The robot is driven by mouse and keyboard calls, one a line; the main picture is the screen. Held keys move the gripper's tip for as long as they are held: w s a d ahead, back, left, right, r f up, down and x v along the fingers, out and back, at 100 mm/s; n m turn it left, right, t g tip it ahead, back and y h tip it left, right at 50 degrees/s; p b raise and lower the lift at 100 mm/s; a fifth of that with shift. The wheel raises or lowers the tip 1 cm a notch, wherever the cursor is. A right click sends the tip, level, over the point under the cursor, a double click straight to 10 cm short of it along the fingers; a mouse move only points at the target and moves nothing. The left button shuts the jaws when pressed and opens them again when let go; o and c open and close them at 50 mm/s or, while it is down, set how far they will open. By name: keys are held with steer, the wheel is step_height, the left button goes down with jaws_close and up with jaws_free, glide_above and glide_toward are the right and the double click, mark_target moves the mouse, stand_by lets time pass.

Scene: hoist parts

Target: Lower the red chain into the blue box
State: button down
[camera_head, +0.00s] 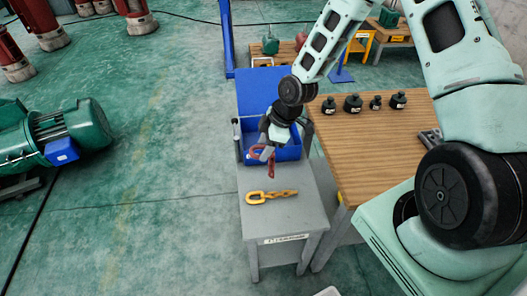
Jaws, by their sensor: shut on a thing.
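The blue box (287,153) stands open at the back of a small grey table, with its blue lid (262,90) raised behind it. My gripper (265,150) is in front of the box's near side, pointing down. It is shut on the red chain (271,168), which hangs below the fingers. The chain appears to hang over the near edge of the box or just in front of it; I cannot tell its exact depth. My gripper and wrist hide part of the box's inside.
A wooden table (365,150) on the right bears several black weights (353,104). A blue post (227,40) stands behind. A green motor (60,133) sits on the floor at left.

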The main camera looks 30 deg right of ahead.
steer(key=w+d+b, duration=0.5)
steer(key=w+d, duration=0.4)
steer(key=w, duration=0.5)
steer(key=w+d+b, duration=0.5)
steer(key=w+d, duration=0.4)
steer(key=w, duration=0.5)
steer(key=shift+f, duration=0.45)
steer(key=shift+w, duration=0.1)
stand_by(0.8)
